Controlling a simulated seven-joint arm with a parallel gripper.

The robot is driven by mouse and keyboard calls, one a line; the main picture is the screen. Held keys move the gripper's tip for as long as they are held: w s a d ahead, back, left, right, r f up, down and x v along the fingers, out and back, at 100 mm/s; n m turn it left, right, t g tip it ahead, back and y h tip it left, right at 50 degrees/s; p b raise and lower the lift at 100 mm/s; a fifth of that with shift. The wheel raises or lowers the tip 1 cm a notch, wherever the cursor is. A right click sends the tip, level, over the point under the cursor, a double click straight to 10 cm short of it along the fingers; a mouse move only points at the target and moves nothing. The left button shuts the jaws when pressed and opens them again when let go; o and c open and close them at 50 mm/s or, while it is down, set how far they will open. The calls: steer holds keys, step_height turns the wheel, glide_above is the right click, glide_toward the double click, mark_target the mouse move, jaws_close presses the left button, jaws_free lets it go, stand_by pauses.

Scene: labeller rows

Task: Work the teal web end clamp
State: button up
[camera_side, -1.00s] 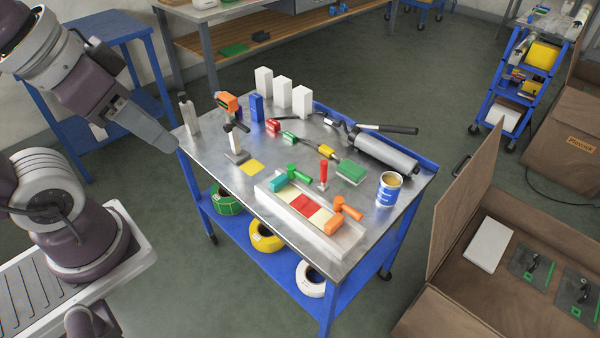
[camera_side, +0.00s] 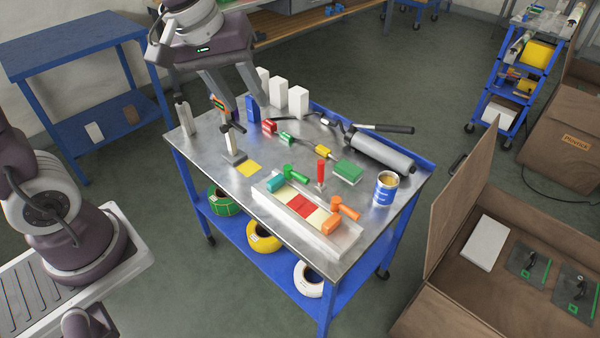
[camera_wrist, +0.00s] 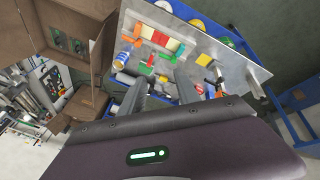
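The teal clamp (camera_side: 278,182) is a small block at the left end of a pale tray (camera_side: 341,246) on the metal cart top (camera_side: 213,164). A green handle-like piece (camera_side: 297,174) lies beside it. Red and cream strips (camera_side: 301,206) lie along the tray, with an orange clamp (camera_side: 333,224) at the other end. In the wrist view, the teal clamp (camera_wrist: 181,49) is small, beyond my fingertips. My gripper (camera_side: 248,111) is over the cart's back left part, well apart from the clamp. Its two fingers are spread with nothing visible between them.
An upright tool (camera_side: 237,144), blue box (camera_side: 253,109), white boxes (camera_side: 298,101) and an orange device (camera_side: 218,103) stand near my gripper. Rolls (camera_side: 263,236) lie below.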

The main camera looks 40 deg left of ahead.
steer(key=w+a+f+n+g, duration=0.1)
steer(key=w+f+n, duration=0.4)
steer(key=w+f, duration=0.5)
steer(key=n+g, duration=0.1)
steer(key=n, duration=0.5)
glide_toward(302, 176)
steer(key=f, duration=0.1)
steer(key=x, duration=0.7)
steer(key=shift+w+f, duration=0.1)
steer(key=shift+f, duration=0.1)
jaws_close()
